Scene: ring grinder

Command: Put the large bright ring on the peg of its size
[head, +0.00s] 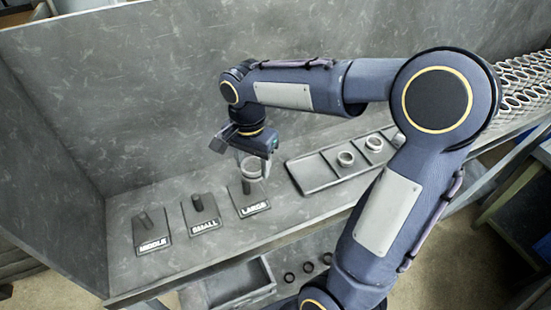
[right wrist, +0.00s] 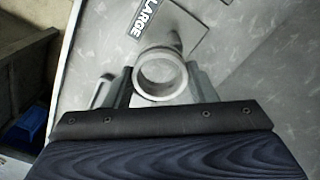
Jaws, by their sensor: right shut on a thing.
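My right gripper (head: 253,158) is shut on the large bright ring (head: 251,174), a pale metal ring held between the fingertips. The ring also shows in the right wrist view (right wrist: 160,94), its opening facing the camera. The peg block marked LARGE (head: 254,209) stands on the bench just below the ring. Its slanted peg (head: 246,187) is partly behind the ring in the head view. In the right wrist view the LARGE peg (right wrist: 175,39) shows just beyond the ring's upper edge, not through its opening. My left gripper is not in view.
Blocks marked SMALL (head: 204,226) and MIDDLE (head: 153,245) stand to the left with bare pegs. A tray (head: 313,176) with bright rings in its compartments lies to the right. Below are an open bin (head: 236,302) and several dark rings (head: 308,267). Grey walls close the back and left.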

